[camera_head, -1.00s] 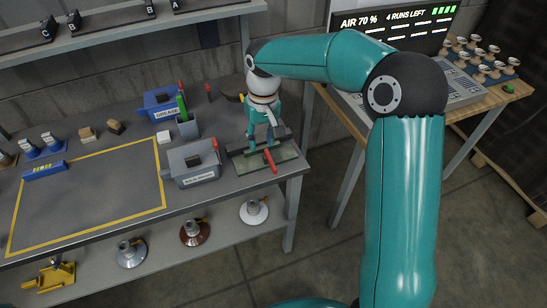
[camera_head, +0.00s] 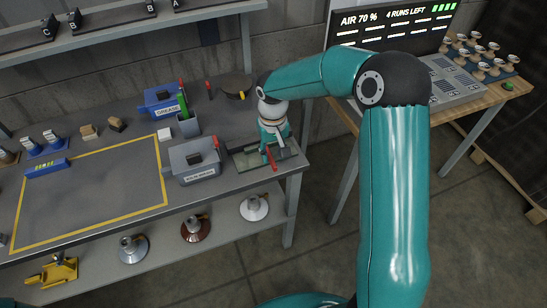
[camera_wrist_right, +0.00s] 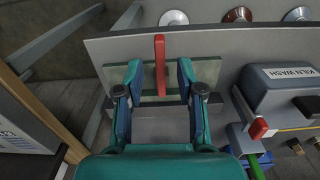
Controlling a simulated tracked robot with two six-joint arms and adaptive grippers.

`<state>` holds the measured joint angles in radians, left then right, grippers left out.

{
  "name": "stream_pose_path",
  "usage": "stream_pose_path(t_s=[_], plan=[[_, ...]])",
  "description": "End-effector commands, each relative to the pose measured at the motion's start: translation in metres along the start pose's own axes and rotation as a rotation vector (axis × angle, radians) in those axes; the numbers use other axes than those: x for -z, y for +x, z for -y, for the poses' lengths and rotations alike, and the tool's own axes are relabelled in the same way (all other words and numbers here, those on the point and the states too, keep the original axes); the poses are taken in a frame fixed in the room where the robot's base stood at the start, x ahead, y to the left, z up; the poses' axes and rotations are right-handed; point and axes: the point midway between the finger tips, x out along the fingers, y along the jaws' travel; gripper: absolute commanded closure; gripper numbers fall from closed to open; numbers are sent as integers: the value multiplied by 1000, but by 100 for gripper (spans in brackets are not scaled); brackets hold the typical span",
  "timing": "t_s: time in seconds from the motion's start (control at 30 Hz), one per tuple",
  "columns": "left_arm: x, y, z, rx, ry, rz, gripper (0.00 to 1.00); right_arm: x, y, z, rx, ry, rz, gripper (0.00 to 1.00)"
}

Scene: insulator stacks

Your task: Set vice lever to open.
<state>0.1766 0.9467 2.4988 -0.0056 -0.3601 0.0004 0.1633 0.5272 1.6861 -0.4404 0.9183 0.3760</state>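The vice (camera_head: 247,158) is fixed at the right end of the grey workbench, with a pale green base plate. Its red lever (camera_head: 271,158) sticks out toward the bench's front edge. My right gripper (camera_head: 270,150) is low over the vice, pointing down, and covers part of it. In the right wrist view the red lever (camera_wrist_right: 160,66) lies between the two teal fingers of my right gripper (camera_wrist_right: 160,72). The fingers are apart, with a gap on each side of the lever. The lever's far end reaches past the fingertips. My left gripper is out of view.
A grey box (camera_head: 194,162) stands just left of the vice; in the wrist view a red-tipped handle (camera_wrist_right: 258,129) is near it.

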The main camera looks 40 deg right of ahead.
Motion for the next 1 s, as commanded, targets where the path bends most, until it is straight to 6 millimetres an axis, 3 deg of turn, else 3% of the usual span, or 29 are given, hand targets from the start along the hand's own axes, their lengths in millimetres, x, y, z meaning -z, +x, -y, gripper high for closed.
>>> stream_pose_path(t_s=[0.2, 0.6, 0.83, 1.0], plan=[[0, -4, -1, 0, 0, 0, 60, 0, 27, 0, 0, 0, 2, 62], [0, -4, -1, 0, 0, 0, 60, 0, 33, 0, 1, 1, 0, 62], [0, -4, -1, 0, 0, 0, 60, 0, 33, 0, 1, 1, 0, 100], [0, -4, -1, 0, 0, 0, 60, 0, 33, -1, 1, 1, 0, 100]])
